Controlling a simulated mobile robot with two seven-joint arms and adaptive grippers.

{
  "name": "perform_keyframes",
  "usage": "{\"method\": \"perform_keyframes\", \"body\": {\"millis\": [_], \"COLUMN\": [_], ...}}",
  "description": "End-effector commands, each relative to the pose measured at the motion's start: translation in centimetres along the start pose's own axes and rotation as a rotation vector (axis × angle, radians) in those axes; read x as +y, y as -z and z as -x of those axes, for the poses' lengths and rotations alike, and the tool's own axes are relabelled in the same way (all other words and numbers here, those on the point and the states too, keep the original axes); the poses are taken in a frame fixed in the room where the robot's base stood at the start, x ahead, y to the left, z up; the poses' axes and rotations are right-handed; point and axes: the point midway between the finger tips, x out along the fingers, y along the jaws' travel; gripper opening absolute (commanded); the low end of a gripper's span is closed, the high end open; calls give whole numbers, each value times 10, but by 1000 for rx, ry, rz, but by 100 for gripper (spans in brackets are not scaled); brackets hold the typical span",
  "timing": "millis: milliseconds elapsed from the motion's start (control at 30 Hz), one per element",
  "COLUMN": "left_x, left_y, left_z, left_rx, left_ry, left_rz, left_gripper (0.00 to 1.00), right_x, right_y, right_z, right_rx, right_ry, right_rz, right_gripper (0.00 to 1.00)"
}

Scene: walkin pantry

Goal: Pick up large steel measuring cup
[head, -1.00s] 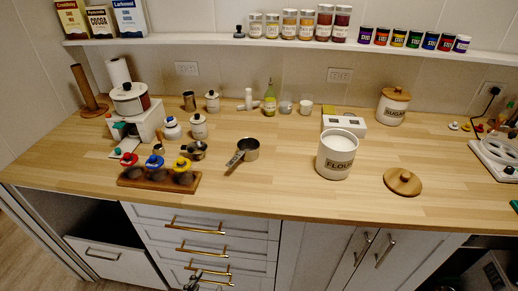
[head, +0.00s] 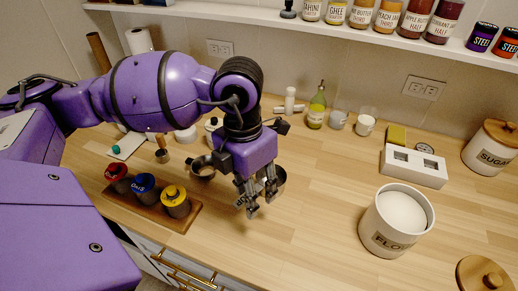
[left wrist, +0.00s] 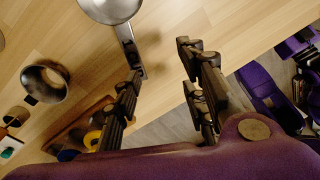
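The large steel measuring cup (head: 280,180) sits on the wooden counter, mostly hidden behind my left gripper in the head view. In the left wrist view its bowl (left wrist: 112,8) is cut by the top edge. Its handle (left wrist: 129,42) reaches down to near the tip of the left-hand finger. My left gripper (head: 261,203) is over the handle side of the cup, fingers pointing down. In the left wrist view my left gripper (left wrist: 160,62) has its fingers apart with nothing held between them. My right gripper cannot be made out.
A smaller steel cup (head: 201,168) stands just left of the gripper. A wooden rack (head: 165,212) with red, blue and yellow-topped jars is in front of it. The flour canister (head: 385,235) stands to the right. Counter between gripper and canister is clear.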

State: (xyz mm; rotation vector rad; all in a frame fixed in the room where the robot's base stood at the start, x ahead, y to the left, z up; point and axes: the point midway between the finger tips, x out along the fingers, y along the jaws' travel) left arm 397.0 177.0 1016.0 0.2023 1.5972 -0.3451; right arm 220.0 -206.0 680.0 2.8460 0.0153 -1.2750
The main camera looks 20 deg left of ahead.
Motion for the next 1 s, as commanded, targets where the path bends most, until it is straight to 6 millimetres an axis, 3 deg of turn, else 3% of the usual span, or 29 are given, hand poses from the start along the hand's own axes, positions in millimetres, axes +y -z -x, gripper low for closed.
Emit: {"method": "perform_keyframes", "body": {"millis": [67,167,700,967,1000], "left_x": [16,24,35,35,35], "left_y": [-4,-5,-9,-9,-9], "left_z": [9,5,-60,-64,-64], "left_rx": [-20,-25,-26,-26,-26], "left_ry": [-71,-100,-96,-96,-95], "left_rz": [11,18,17,16,16], "left_gripper": [39,39,39,39,35], "right_x": [0,1,-4,-4,-4], "right_y": [-2,-3,1,0,0], "right_z": [0,0,4,4,3], "right_rx": [-3,-4,-5,-7,-7], "right_ry": [0,0,10,11,11], "right_rz": [1,4,6,5,4], "right_gripper": [40,40,40,40,40]}}
